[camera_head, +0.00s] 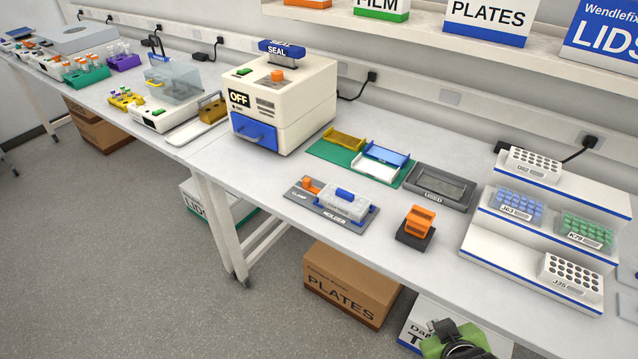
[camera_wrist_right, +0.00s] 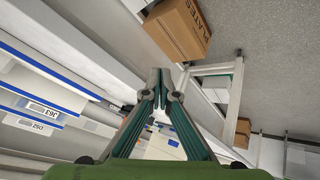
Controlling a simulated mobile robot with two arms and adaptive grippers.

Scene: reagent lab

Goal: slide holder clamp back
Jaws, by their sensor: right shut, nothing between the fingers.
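The holder (camera_head: 325,218) is a grey base on the bench, with blue corner pieces and the words CLAMP and HOLDER. The orange clamp (camera_head: 311,184) sits at its left end. A clear plate (camera_head: 352,206) lies in the holder to the right of the clamp, with a blue piece (camera_head: 345,193) on top. I cannot tell whether the clamp touches the plate. My right gripper's green and black body shows at the bottom edge of the head view, well apart from the holder. In the right wrist view the gripper (camera_wrist_right: 161,84) is shut and empty. My left gripper is out of view.
An orange block on a dark base (camera_head: 416,226) stands right of the holder. Behind are a green mat (camera_head: 330,152) and a grey tray (camera_head: 436,187). A white stepped rack (camera_head: 483,245) stands right, the sealer (camera_head: 291,100) left. Bench is clear in front of the sealer.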

